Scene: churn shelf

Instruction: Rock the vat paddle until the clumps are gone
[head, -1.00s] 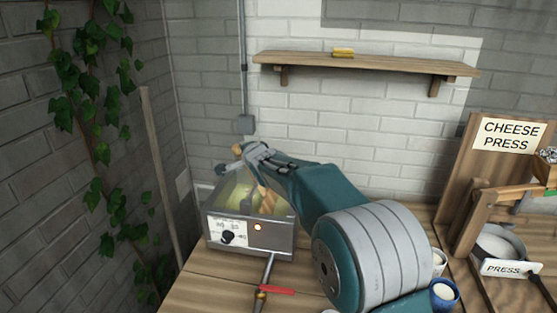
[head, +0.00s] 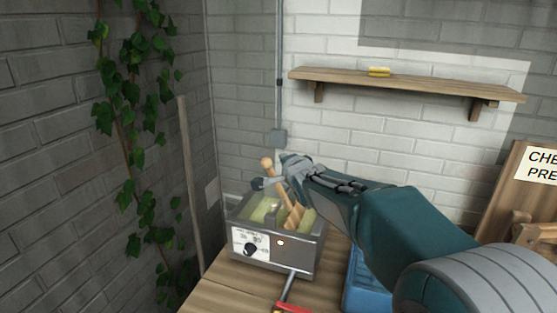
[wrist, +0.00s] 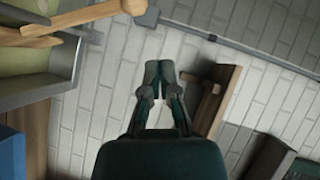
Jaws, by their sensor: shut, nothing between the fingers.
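The vat (head: 303,255) is a grey metal box with a dial panel, standing on the wooden table. It holds pale yellowish-green liquid; I cannot make out separate clumps. The wooden paddle (head: 281,190) leans up and left out of the vat, with its round knob on top. My gripper (head: 258,184) is close to the paddle's upper shaft in the head view; contact is unclear there. In the wrist view my gripper (wrist: 158,70) is shut and empty, with the paddle (wrist: 85,15) apart from it at the upper left. The vat's wall (wrist: 62,70) shows below the paddle.
A blue bin (head: 362,285) stands right of the vat, partly behind my arm. A red-handled outlet pipe (head: 288,287) sticks out in front. Ivy (head: 140,130) covers the left wall. A press board (head: 525,190) stands at right.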

